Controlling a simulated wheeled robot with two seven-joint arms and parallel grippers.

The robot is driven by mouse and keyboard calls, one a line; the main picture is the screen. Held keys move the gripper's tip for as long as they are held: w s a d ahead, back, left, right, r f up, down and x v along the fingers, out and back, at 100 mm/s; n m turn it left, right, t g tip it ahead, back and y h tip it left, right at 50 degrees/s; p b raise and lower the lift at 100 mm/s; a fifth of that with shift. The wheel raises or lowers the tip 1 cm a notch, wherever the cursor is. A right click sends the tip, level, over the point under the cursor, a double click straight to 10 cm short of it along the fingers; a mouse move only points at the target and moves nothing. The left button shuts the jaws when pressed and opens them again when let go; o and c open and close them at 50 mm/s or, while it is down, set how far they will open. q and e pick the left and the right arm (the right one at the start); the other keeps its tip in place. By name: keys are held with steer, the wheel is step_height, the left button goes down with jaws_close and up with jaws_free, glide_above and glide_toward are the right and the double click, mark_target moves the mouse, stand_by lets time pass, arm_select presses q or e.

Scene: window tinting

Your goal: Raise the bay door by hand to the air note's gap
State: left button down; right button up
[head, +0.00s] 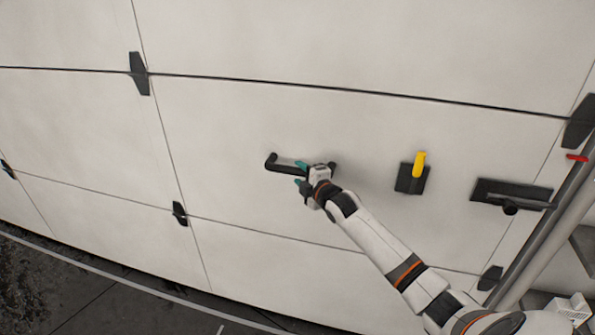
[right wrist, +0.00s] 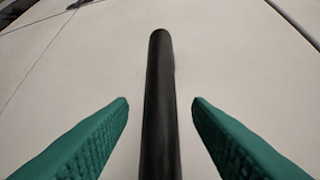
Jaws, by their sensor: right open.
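The bay door (head: 240,130) is a wide, pale, panelled door that fills most of the head view. A black bar handle (head: 283,163) is fixed on its middle panel. My right gripper (head: 300,173) is at the handle, with its green fingers open. In the right wrist view the handle (right wrist: 160,100) runs between the two spread fingers (right wrist: 160,103), with a gap on both sides. The gripper hides part of the handle in the head view. My left gripper is not in view. No air note shows.
A black latch plate with a yellow lever (head: 419,165) sits right of the handle. A black lock bar (head: 512,194) lies farther right, beside the grey door rail (head: 545,225) with a red mark (head: 577,158). Dark floor (head: 95,300) shows at lower left.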

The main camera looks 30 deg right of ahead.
steer(key=shift+w+d+f, duration=0.1)
steer(key=shift+w+f, duration=0.1)
steer(key=shift+w, duration=1.1)
steer(key=shift+r, duration=0.1)
jaws_close()
